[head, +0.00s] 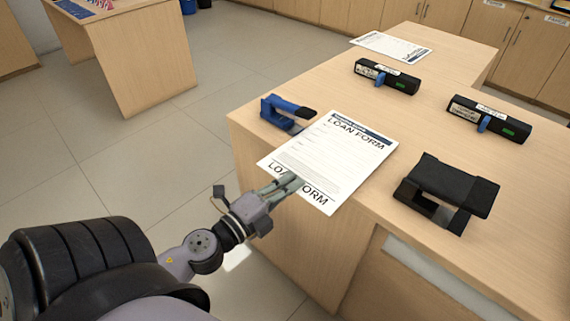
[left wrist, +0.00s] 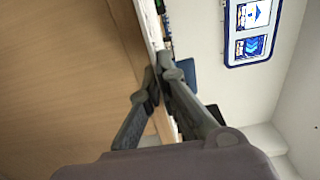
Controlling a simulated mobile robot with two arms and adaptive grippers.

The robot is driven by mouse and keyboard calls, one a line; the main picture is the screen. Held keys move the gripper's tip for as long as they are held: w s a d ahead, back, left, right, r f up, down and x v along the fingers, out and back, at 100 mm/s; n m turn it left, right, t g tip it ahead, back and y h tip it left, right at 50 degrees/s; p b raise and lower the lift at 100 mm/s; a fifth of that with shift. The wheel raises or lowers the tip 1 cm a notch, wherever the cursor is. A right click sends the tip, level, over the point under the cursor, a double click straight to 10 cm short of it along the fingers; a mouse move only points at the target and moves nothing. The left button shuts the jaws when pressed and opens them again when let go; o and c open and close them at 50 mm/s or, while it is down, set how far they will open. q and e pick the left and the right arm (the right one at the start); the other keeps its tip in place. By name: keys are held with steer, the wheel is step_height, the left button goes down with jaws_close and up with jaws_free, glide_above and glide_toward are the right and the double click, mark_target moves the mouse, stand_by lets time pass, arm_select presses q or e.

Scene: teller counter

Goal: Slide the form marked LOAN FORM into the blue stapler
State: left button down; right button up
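The LOAN FORM (head: 335,150) is a white sheet with a dark blue header, held out partly over the counter's near edge. The blue stapler (head: 280,108) has a black arm end and stands at the counter's left corner. The form's far left corner is close to the stapler's open mouth; I cannot tell whether it is inside. My left gripper (head: 290,184) is shut on the form's near edge, covering part of the lower title. In the left wrist view its fingers (left wrist: 156,82) meet at a thin white edge. My right gripper is not in view.
A black stapler-like device (head: 447,190) stands on the counter (head: 415,125) at right. Two black labelled devices with blue parts (head: 386,77) (head: 488,118) lie behind. Another form (head: 391,46) lies at the far end. A second desk (head: 130,45) stands at the upper left.

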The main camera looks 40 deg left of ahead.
mark_target(286, 165)
arm_select(q)
steer(key=shift+w+p, duration=0.5)
steer(key=shift+w, duration=0.5)
steer(key=shift+w+d+p, duration=0.15)
steer(key=shift+w+p, duration=0.2)
steer(key=shift+w, duration=0.4)
steer(key=shift+w+f, duration=0.1)
steer(key=shift+w, duration=0.1)
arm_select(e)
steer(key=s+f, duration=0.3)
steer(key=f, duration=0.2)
arm_select(q)
steer(key=shift+a+f+b, duration=0.1)
steer(key=shift+a+b, duration=0.3)
steer(key=shift+a, duration=0.45)
steer(key=shift+w+a+b, duration=0.1)
steer(key=shift+a+b, duration=0.35)
steer(key=shift+a, duration=0.9)
steer(key=shift+f, duration=0.25)
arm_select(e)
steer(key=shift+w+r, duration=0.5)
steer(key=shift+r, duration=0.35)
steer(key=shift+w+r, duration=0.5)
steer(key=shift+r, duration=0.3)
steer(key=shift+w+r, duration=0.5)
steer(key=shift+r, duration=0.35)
